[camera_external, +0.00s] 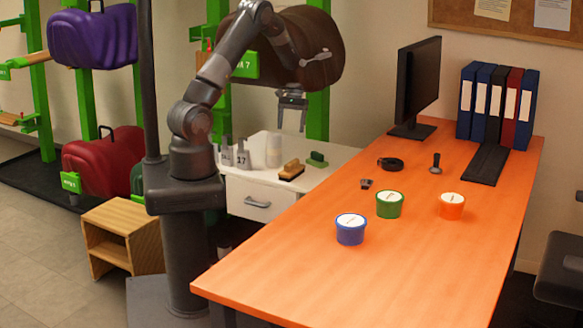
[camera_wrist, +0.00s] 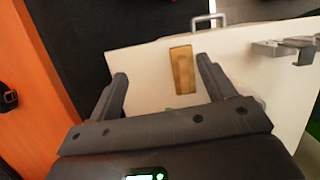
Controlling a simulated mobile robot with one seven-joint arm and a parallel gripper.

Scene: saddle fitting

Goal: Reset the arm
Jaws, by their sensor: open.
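My arm rises from its column at the left of the orange table and bends over the white cabinet. My gripper (camera_external: 292,103) hangs above the cabinet top and points down. It also shows in the wrist view (camera_wrist: 160,85), with its two fingers wide apart and nothing between them. Below the fingers, a wooden brush (camera_wrist: 183,70) lies on the white surface. The same brush (camera_external: 291,170) sits on the cabinet top in the external view, well below my gripper.
The white cabinet (camera_external: 248,200) also bears grey numbered holders (camera_external: 243,155) and a green brush (camera_external: 317,159). The orange table (camera_external: 300,265) carries blue (camera_external: 350,230), green (camera_external: 389,205) and orange (camera_external: 452,206) tubs, and a monitor (camera_external: 415,85). Saddles on green racks stand behind and left.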

